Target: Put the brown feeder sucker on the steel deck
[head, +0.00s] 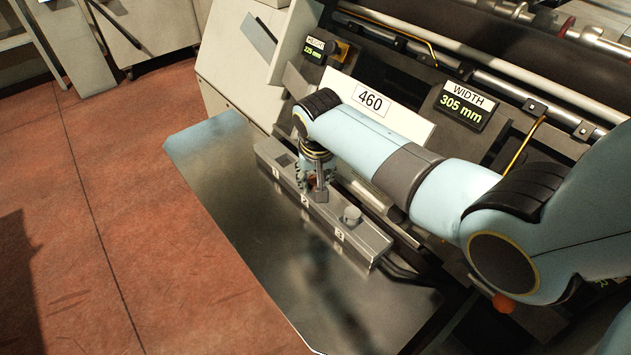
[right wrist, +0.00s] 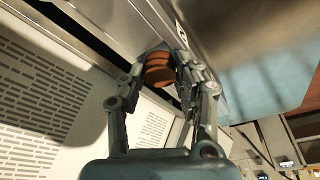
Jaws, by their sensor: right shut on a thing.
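The brown feeder sucker (right wrist: 160,72) shows in the right wrist view as a stacked, rounded brown piece between my right gripper's fingertips. My right gripper (right wrist: 170,62) is shut on it. In the head view my right gripper (head: 318,186) points down at the grey numbered rack, near label 2, and largely hides the sucker. I cannot tell whether the sucker still touches the rack. The steel deck (head: 225,165) is the shiny plate under and in front of the rack. My left gripper is not in view.
The grey rack (head: 372,246) has labels 1, 2 and 3. A pale grey sucker (head: 352,214) stands near label 3; the recess near label 1 looks empty. The deck left of the rack is clear. The machine with a 460 sign (head: 371,101) rises behind.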

